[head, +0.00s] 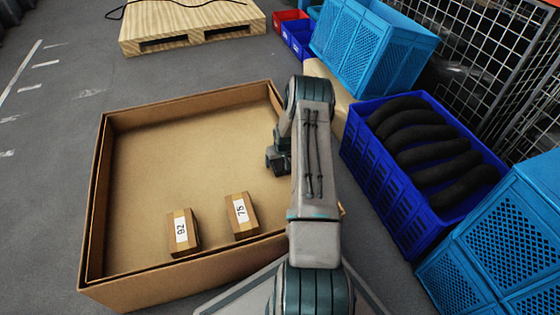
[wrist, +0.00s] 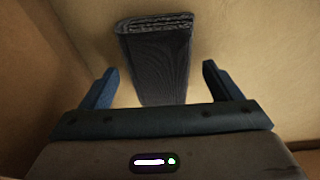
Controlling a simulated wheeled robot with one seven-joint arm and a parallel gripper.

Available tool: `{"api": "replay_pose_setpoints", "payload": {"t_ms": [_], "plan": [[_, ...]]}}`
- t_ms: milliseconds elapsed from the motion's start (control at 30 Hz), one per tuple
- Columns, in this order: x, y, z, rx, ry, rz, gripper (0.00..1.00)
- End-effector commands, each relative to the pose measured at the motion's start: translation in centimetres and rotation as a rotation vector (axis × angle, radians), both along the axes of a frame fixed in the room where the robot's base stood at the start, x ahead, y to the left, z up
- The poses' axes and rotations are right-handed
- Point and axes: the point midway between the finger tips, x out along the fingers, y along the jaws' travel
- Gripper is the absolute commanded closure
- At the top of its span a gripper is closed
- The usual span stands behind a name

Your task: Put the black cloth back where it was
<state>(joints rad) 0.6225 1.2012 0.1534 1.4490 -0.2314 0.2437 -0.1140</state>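The black cloth (wrist: 157,65) shows in the wrist view as a dark folded bundle against the cardboard, between and beyond my fingers. My gripper (wrist: 160,88) is open, its two blue fingers apart on either side of the cloth's near end. I cannot tell whether either finger touches it. In the head view my gripper (head: 277,160) is inside the right part of a large open cardboard box (head: 190,110). The cloth is hidden there behind my arm.
Two small labelled boxes, 92 (head: 183,233) and 75 (head: 241,215), sit in the near part of the box. A blue crate (head: 385,200) of dark rolls stands to the right, beside light-blue crates (head: 510,235). A wooden pallet (head: 190,22) lies behind.

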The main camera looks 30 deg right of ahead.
Motion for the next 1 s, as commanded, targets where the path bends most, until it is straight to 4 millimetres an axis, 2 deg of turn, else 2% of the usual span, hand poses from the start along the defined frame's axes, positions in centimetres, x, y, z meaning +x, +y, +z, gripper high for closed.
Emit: {"api": "replay_pose_setpoints", "payload": {"t_ms": [167,600,800,1000], "plan": [[-0.2,0.0,1.2,0.000,0.000,0.000,0.16],[-2.4,0.6,9.9,-0.001,-0.001,0.000,0.16],[-3.0,0.8,11.7,0.000,0.000,0.000,0.16],[-3.2,0.8,11.9,0.000,0.001,0.000,0.16]]}}
